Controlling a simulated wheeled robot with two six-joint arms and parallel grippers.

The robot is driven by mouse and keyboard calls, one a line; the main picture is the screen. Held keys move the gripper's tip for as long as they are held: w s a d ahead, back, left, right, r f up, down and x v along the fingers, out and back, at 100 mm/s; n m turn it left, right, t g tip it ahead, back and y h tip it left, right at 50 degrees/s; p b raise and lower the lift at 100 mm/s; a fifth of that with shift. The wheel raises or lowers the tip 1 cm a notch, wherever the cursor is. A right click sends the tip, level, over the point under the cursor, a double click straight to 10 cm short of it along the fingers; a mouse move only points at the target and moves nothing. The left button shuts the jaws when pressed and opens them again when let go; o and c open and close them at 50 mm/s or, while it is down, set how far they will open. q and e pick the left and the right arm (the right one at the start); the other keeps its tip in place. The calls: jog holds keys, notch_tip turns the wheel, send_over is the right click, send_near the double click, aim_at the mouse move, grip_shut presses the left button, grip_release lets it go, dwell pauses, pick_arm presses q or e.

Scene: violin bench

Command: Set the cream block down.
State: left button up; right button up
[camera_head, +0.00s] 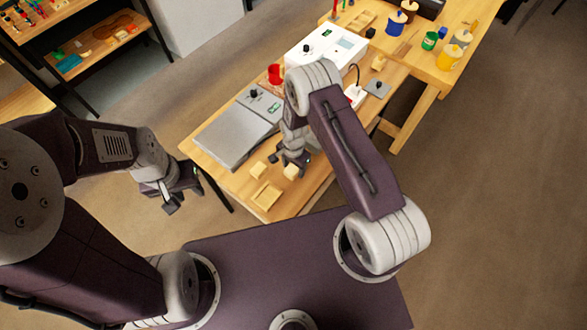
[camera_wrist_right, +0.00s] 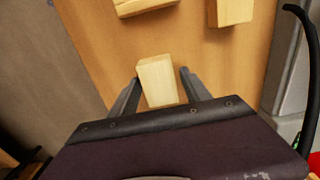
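A cream block (camera_head: 291,172) is at the bench's near end, just below my right gripper (camera_head: 295,160). In the right wrist view, this cream block (camera_wrist_right: 158,80) lies between the two fingers of my right gripper (camera_wrist_right: 160,86). The fingers stand apart, with a narrow gap visible beside the block, so the gripper looks open around it. The block appears to rest on the wood, though its underside is hidden. My left gripper (camera_head: 184,199) is open and empty, off the bench's left side.
A grey-topped device (camera_head: 232,134), red cup (camera_head: 274,74) and white box (camera_head: 325,47) stand farther back.

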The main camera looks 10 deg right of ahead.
aim_at(294, 167)
jog(key=c, duration=1)
jog(key=shift+s+r, duration=0.1)
grip_shut()
jog(key=shift+r, duration=0.55)
notch_tip(294, 167, up, 3)
jog(key=shift+d+r+b, duration=0.1)
jog(key=shift+d+b, duration=0.05)
jog(key=shift+b, duration=0.45)
jog(key=s+d+r+b, duration=0.1)
jog(key=s+d+r, duration=0.1)
jog(key=d+r, duration=0.4)
jog(key=shift+s+d+r+b, duration=0.15)
jog(key=shift+d+r+b, duration=0.2)
jog(key=shift+d, duration=2.2)
